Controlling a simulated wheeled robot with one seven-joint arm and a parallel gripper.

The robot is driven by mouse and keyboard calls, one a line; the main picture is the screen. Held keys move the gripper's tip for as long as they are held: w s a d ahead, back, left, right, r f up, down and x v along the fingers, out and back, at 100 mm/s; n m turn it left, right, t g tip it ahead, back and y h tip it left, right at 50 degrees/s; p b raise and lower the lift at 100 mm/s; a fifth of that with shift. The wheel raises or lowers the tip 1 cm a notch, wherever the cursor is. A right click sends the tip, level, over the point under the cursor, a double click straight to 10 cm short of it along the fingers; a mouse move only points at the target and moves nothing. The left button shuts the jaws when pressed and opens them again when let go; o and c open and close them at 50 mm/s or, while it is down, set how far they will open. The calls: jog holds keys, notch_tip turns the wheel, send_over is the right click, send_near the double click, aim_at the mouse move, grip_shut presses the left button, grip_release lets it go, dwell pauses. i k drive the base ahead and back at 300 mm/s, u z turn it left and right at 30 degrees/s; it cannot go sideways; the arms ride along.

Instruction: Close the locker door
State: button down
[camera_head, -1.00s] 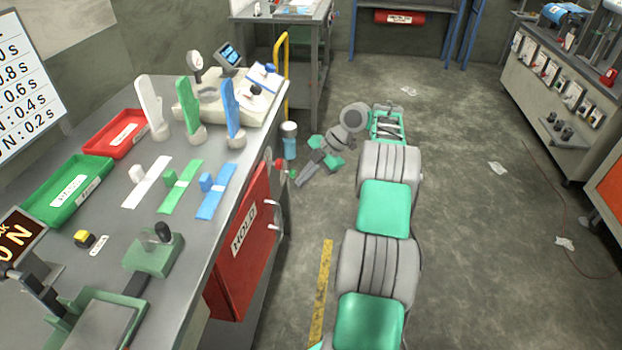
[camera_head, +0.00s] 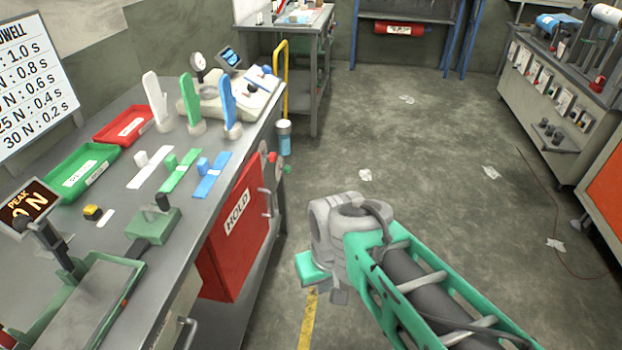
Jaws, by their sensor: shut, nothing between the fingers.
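The red locker door (camera_head: 236,232), with a white HOLD label, is on the front side of the grey bench, below its top. A grey handle (camera_head: 266,204) shows at its right edge. The door stands out from the bench front at its lower left, but I cannot tell exactly how far it is open. My gripper (camera_head: 318,278) is to the right of the door, apart from it, over the floor. It is shut and empty; its fingertips are mostly hidden under my wrist.
The grey bench (camera_head: 98,127) carries red and green trays, coloured strips, upright paddles and a gauge unit. A blue-grey canister (camera_head: 284,138) stands past the door. A grey cabinet (camera_head: 535,110) is at the right.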

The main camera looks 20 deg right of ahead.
aim_at(238, 235)
jog(key=z, duration=1.35)
jog(key=i, duration=0.75)
jog(key=u, duration=2.7)
jog(key=i, duration=0.5)
jog(key=u, duration=0.05)
